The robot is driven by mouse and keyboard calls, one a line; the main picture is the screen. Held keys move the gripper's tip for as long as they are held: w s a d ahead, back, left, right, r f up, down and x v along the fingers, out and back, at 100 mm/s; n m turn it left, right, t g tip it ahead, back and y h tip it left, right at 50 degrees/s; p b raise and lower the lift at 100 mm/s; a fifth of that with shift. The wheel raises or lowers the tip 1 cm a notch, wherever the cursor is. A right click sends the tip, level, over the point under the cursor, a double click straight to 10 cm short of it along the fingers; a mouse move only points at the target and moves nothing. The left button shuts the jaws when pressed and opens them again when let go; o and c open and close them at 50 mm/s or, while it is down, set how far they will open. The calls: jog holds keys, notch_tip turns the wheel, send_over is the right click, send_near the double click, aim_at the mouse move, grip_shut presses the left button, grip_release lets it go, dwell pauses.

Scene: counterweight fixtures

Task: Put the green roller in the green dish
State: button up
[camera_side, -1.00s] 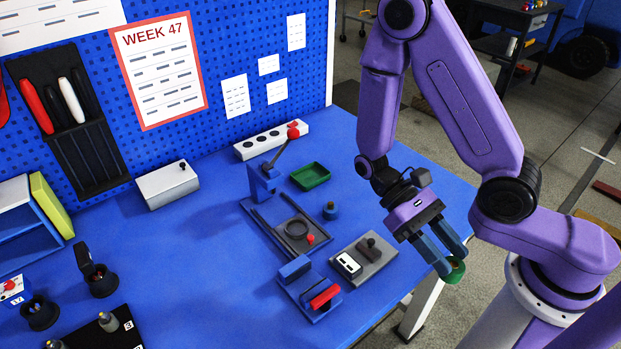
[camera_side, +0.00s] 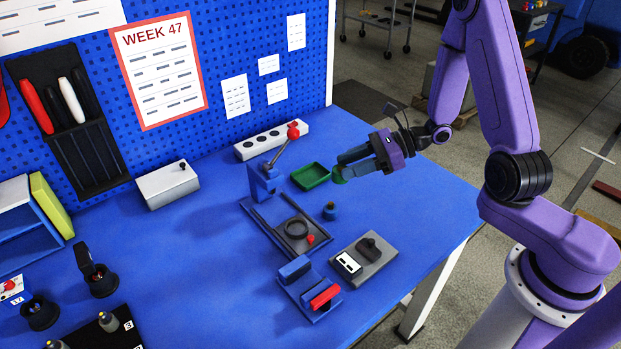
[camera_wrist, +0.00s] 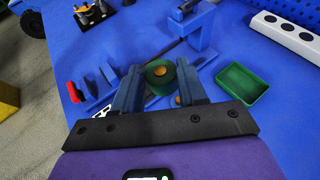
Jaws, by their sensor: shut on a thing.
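The green roller (camera_wrist: 160,72) is held between the two blue fingers of my gripper (camera_wrist: 160,85), in the middle of the wrist view. In the side view the roller (camera_side: 338,174) shows at the fingertips of my gripper (camera_side: 343,167), partly hidden by them. The green dish (camera_side: 311,184) lies on the blue table, just left of the fingertips in the side view, and looks empty. In the wrist view the dish (camera_wrist: 262,90) is to the right of my gripper, with a gap between it and the roller.
A blue lever fixture (camera_side: 264,185) with a red knob stands left of the dish. A white socket strip (camera_side: 255,143) lies behind it. A small blue knob (camera_side: 330,211) and a grey switch block (camera_side: 362,260) are nearer. The table right of the dish is clear.

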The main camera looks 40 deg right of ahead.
jog(key=w+d+m+t+h, duration=0.2)
jog(key=w+d+m, duration=0.1)
jog(key=d, duration=0.2)
send_over(318, 178)
jog(key=s, duration=0.2)
jog(key=f, duration=0.8)
jog(key=shift+w+f, duration=0.2)
jog(key=shift+f, duration=0.1)
jog(key=shift+w+f, duration=0.55)
jog(key=shift+f, duration=0.05)
jog(key=shift+w+a+f, duration=0.1)
jog(key=shift+w+f, duration=0.05)
jog(key=shift+f, duration=1.55)
jog(key=shift+f, duration=0.15)
jog(key=o, duration=1.2)
